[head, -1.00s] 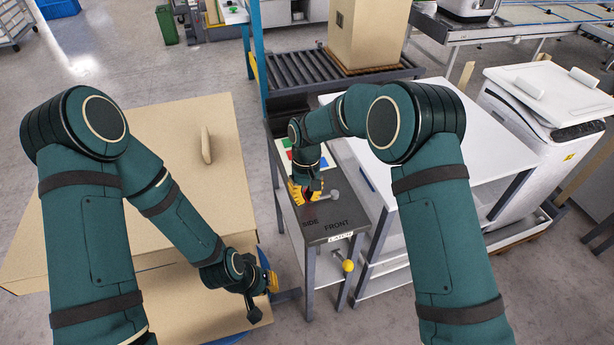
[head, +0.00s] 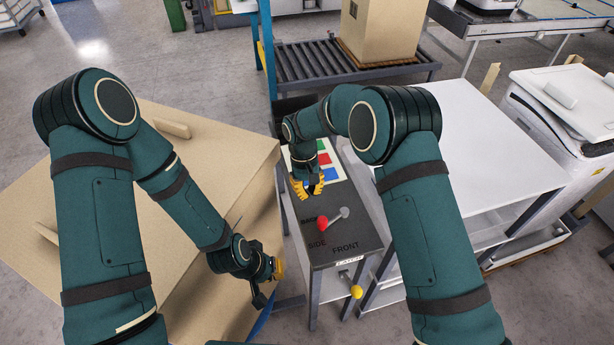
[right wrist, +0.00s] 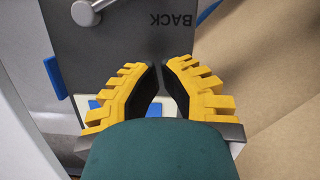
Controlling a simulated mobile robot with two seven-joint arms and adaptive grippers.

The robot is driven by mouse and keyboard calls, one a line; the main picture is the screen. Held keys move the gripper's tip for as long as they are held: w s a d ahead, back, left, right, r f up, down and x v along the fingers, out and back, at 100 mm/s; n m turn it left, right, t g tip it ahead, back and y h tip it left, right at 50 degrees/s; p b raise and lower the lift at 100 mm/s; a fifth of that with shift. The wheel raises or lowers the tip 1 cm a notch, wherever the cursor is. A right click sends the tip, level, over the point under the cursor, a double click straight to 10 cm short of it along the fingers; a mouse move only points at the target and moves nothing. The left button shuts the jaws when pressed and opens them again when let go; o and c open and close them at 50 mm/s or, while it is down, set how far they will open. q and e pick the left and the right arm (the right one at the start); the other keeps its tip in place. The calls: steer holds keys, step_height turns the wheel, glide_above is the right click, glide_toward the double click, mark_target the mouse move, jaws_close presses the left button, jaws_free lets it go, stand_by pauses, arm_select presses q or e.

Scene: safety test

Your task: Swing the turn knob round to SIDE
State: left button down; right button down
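The turn knob shows in the head view as a red ball (head: 323,223) on a grey lever (head: 344,212). It lies on a dark grey stand top (head: 366,228). The red end is beside the words BACK and SIDE, and I cannot tell exactly which it points at. FRONT is printed to the right. My right gripper (head: 309,191) is beyond the red ball, apart from it, and empty. In the right wrist view its yellow fingers (right wrist: 160,72) have a narrow gap between them. My left gripper (head: 268,277) hangs left of the stand; its fingers are not clear.
A yellow ball handle (head: 357,292) sticks out at the stand's front under a LATCH label. Coloured squares (head: 325,160) lie behind my right gripper. A large cardboard box (head: 220,130) is at left, and a white table (head: 470,140) is at right.

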mark_target(322, 223)
steer(key=shift+s+d+f, duration=0.35)
steer(key=shift+s+d, duration=0.05)
steer(key=shift+s, duration=0.2)
steer(key=shift+s+d+f, duration=0.3)
steer(key=shift+s+d, duration=0.05)
steer(key=shift+s, duration=0.25)
steer(key=shift+s+d, duration=0.4)
steer(key=shift+s, duration=0.35)
